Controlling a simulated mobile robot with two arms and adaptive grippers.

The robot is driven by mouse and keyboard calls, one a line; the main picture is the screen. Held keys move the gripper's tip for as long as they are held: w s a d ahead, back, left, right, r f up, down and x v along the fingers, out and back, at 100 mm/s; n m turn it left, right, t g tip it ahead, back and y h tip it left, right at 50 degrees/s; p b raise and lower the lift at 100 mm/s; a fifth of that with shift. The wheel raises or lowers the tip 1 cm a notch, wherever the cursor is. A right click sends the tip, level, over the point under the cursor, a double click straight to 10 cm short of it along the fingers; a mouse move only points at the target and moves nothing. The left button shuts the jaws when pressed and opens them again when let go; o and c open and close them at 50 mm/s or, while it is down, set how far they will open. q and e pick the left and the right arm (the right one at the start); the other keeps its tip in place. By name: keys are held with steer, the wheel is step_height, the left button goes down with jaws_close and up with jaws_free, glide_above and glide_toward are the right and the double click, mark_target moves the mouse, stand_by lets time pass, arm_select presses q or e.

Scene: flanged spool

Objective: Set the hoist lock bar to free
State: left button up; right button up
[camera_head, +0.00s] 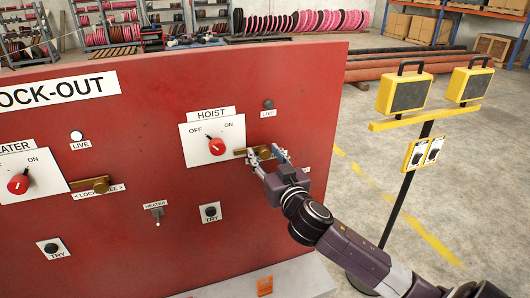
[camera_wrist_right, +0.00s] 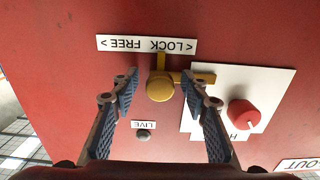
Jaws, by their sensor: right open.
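The hoist lock bar (camera_head: 240,153) is a brass bar on the red panel (camera_head: 150,220), right of the HOIST switch plate. In the right wrist view, upside down, the lock bar (camera_wrist_right: 203,78) reaches over the edge of the white plate (camera_wrist_right: 265,90), on the LOCK side. Its round brass knob (camera_wrist_right: 160,88) shows between my right gripper's fingers (camera_wrist_right: 160,75), with a gap on both sides. My right gripper (camera_head: 264,154) is open at the bar and hides part of it in the head view. The LOCK/FREE label (camera_wrist_right: 147,44) shows clearly. My left gripper is out of view.
The red HOIST knob (camera_head: 217,146) and its dark LIVE lamp (camera_head: 268,103) are near the bar. A TRY button (camera_head: 210,212) sits below. The heater lock bar (camera_head: 92,185) is farther left. A yellow lamp stand (camera_head: 405,190) stands right of my right arm.

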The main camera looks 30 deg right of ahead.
jaws_close()
stand_by(0.3)
steer(key=shift+f, duration=0.1)
steer(key=d, duration=0.2)
steer(key=s+d, duration=0.1)
steer(key=d, duration=0.1)
steer(key=shift+d+b, duration=0.3)
